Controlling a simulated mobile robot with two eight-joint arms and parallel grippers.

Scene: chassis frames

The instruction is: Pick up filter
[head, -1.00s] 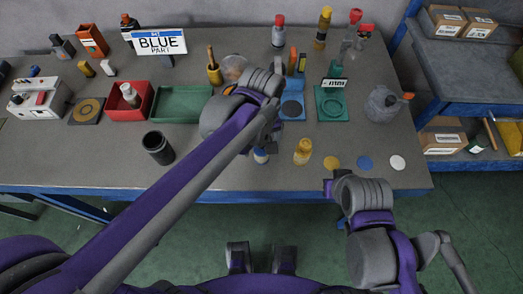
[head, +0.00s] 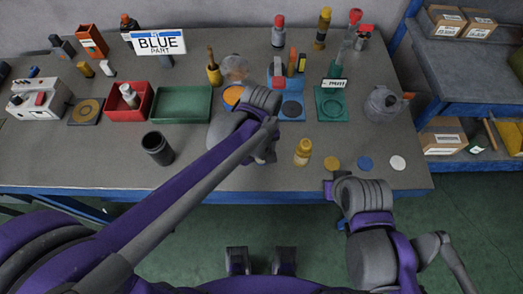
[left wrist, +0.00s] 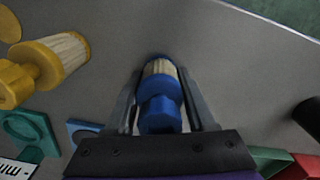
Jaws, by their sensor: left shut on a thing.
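A blue filter with a cream pleated body (left wrist: 160,113) is between the two fingers of my left gripper (left wrist: 160,88), which is shut on it. In the head view my left gripper (head: 264,158) is low at the table's front, and my arm hides the blue filter there. A yellow filter (head: 303,152) stands just to the right of it, apart from the gripper. It also shows in the left wrist view (left wrist: 45,66). My right arm's end (head: 333,188) is at the front edge on the right; its fingers do not show clearly.
Yellow, blue and white discs (head: 364,162) lie right of the yellow filter. A black cup (head: 157,148) stands to the left. A green tray (head: 183,118), a red bin (head: 148,104) and a green fixture (head: 331,116) stand farther back. A grey pot (head: 381,105) is at the right.

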